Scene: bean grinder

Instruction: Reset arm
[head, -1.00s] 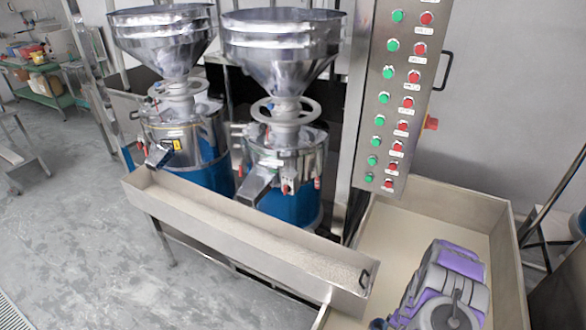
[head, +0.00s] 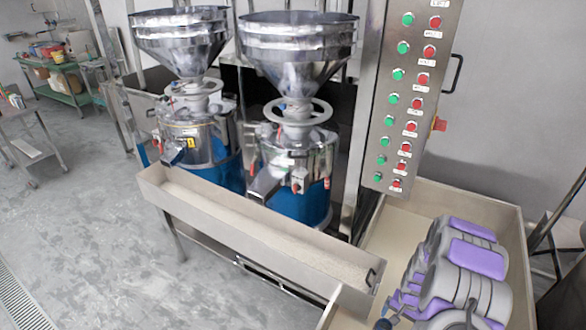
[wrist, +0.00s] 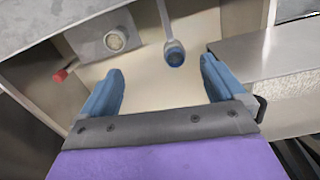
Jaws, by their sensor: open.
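My gripper (wrist: 160,88) is open and empty in the wrist view, its two blue fingers spread apart. Beyond the fingers is the pale inside of the large bin (wrist: 185,90). A rod with a blue round end (wrist: 174,54) shows between and beyond the fingers. The control panel (head: 414,100) with green and red buttons stands upright beyond the arm.
Two grinders with steel hoppers (head: 297,45) (head: 180,38) stand left of the panel. A long trough (head: 260,236) holding pale grains runs in front of them and also shows in the wrist view (wrist: 285,90). A green-framed bench (head: 60,88) is at the far left. The grey floor (head: 90,220) at left is clear.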

